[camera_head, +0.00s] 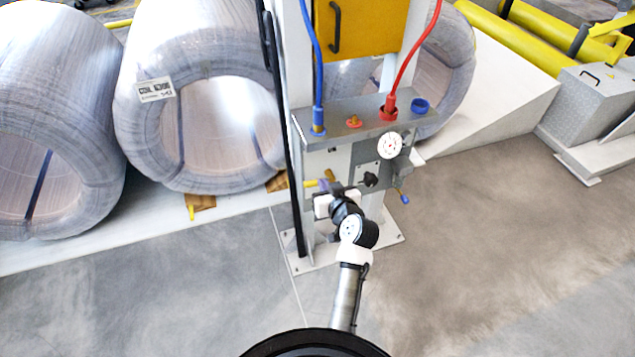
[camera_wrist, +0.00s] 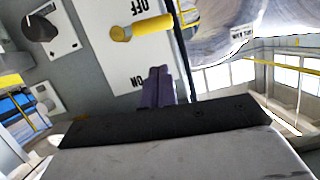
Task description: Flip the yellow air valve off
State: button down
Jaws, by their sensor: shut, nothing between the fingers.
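The yellow air valve lever (camera_wrist: 145,28) shows in the wrist view on a white plate (camera_wrist: 128,65) with the words OFF above and ON below, both upside down. The lever reaches right from its round hub, nearer the word OFF. In the head view a yellow lever end (camera_head: 310,184) shows at the left of the valve panel, partly hidden by my wrist. My gripper (camera_wrist: 157,78) is shut and empty, its purple fingers beside the word ON. A gap shows in this view between the fingertips and the lever. In the head view my gripper (camera_head: 329,184) is close to the panel.
A black knob (camera_wrist: 40,28) is left of the plate. The panel (camera_head: 347,106) carries a gauge (camera_head: 390,146), a blue hose (camera_head: 312,60) and a red hose (camera_head: 413,55). Wrapped coils (camera_head: 195,90) stand left. The floor (camera_head: 500,240) at right is clear.

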aim_at(313, 184)
jog(key=w+a+f, duration=0.1)
jog(key=w+f, duration=0.3)
jog(key=shift+a+f+p, duration=0.15)
jog(key=shift+a+p, duration=0.25)
jog(key=shift+p, duration=0.05)
jog(key=shift+f, duration=0.1)
jog(key=f+b, duration=0.1)
jog(key=b, duration=0.1)
jog(key=shift+a+f+n+h+b, duration=0.15)
jog(key=shift+n+h+b, duration=0.15)
jog(key=shift+n, duration=0.1)
jog(key=shift+a, duration=0.1)
